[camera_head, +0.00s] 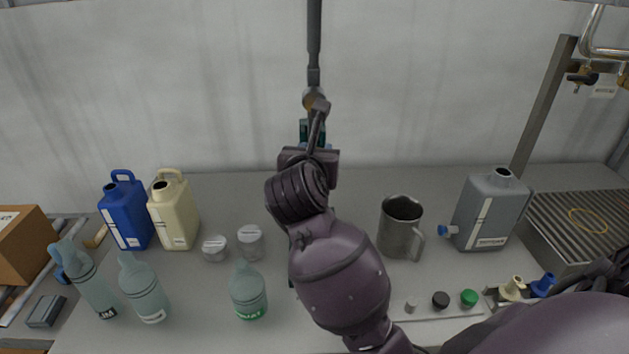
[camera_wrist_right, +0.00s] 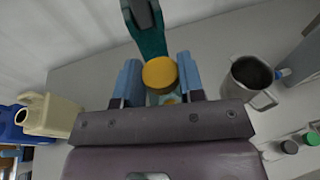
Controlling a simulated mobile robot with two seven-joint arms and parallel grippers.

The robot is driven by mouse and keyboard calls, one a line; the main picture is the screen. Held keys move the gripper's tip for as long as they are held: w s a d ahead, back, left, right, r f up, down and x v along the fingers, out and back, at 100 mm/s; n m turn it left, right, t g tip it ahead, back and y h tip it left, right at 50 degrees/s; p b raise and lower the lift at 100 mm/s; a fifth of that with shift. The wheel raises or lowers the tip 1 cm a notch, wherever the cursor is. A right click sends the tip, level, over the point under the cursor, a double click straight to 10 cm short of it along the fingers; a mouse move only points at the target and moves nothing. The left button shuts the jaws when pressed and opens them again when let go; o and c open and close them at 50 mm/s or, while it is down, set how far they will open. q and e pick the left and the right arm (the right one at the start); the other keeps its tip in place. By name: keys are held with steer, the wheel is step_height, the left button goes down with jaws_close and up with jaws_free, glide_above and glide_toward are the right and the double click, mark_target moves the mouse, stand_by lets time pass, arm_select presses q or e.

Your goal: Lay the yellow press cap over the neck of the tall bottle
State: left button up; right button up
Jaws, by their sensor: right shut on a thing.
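The yellow press cap (camera_wrist_right: 160,73) is a round yellow disc between the two blue fingers of my right gripper (camera_wrist_right: 160,82), which is shut on it. A dark teal part (camera_wrist_right: 151,38) stands right beyond the cap in the right wrist view. Pale teal material shows just below the cap; I cannot tell whether this is the tall bottle's neck. In the head view my right arm covers the cap and fingers. Pale teal bottles stand at the left: one tall and leaning in the picture (camera_head: 90,285), one beside it (camera_head: 145,290). My left gripper is not in view.
A short pale bottle (camera_head: 248,295), a blue canister (camera_head: 126,215) and a cream canister (camera_head: 176,215) stand left of my arm. A steel mug (camera_head: 398,230) and a grey canister (camera_head: 490,212) stand right. Small caps (camera_head: 440,300) lie at the front right.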

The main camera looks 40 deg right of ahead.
steer(key=shift+f+b, duration=0.3)
steer(key=shift+f, duration=2.4)
steer(key=shift+f+b, duration=0.3)
steer(key=shift+f, duration=0.35)
steer(key=o, duration=0.9)
steer(key=shift+r, duration=0.15)
steer(key=shift+a+r+p, duration=0.15)
steer(key=shift+r+p, duration=0.25)
steer(key=shift+r, duration=0.3)
steer(key=v, duration=0.5)
steer(key=b+v, duration=0.1)
steer(key=v, duration=0.5)
steer(key=shift+s+a+f, duration=0.15)
steer(key=shift+s+a, duration=0.1)
steer(key=shift+s, duration=0.05)
